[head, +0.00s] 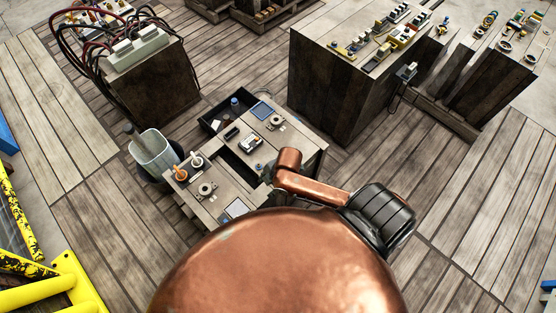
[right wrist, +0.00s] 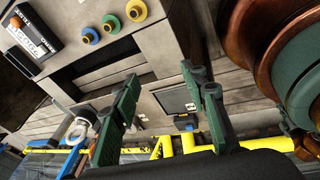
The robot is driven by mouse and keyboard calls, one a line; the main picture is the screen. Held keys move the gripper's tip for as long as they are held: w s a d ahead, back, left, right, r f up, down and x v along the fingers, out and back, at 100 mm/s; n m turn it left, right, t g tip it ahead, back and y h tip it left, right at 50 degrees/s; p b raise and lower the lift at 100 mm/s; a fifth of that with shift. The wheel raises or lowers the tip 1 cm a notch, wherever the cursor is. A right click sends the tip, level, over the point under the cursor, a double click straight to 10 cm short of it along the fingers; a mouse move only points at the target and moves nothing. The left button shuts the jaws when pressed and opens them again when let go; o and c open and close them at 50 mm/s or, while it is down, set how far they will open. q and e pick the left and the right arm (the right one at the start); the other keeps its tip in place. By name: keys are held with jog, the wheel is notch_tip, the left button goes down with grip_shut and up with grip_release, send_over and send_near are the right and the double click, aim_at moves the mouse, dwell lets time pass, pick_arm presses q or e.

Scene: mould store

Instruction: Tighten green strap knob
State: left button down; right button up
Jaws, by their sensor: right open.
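In the right wrist view a green knob (right wrist: 111,24) sits on the grey bench top, between a yellow knob (right wrist: 136,10) and a blue knob (right wrist: 91,36). Each has a dark centre. My right gripper (right wrist: 162,78) is open, its two green fingers apart with nothing held between them. The knobs lie beyond the fingertips, toward the top of that view, and no finger touches them. In the head view my copper arm reaches over the right side of the bench (head: 222,205), and the gripper is mostly hidden. I cannot make out the green knob there. My left gripper is not in view.
A labelled device (head: 250,142) stands on the bench near a rectangular opening. Orange and white upright pieces (head: 196,160) stand at the left, flat dark panels lie at both ends. A pale bin (head: 155,150) is left of the bench. A larger cabinet (head: 330,80) stands behind right.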

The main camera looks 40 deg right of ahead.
jog(key=w+d+n+g, duration=0.1)
jog(key=w+d+n, duration=0.1)
jog(key=d+n, duration=0.2)
jog(key=w+d+r+n+g+h, duration=0.1)
jog(key=w+d+n, duration=0.2)
jog(key=n, duration=0.3)
jog(key=w+d+n+h, duration=0.1)
jog(key=w+d+n, duration=0.2)
jog(key=d+n, duration=0.2)
jog(key=shift+r+g, duration=0.2)
jog(key=shift+g, duration=0.2)
jog(key=shift+w+d, duration=0.1)
jog(key=shift+d, duration=0.25)
notch_tip(320, 180, down, 8)
jog(key=shift+r+b, duration=0.2)
jog(key=shift+b, duration=0.45)
grip_shut()
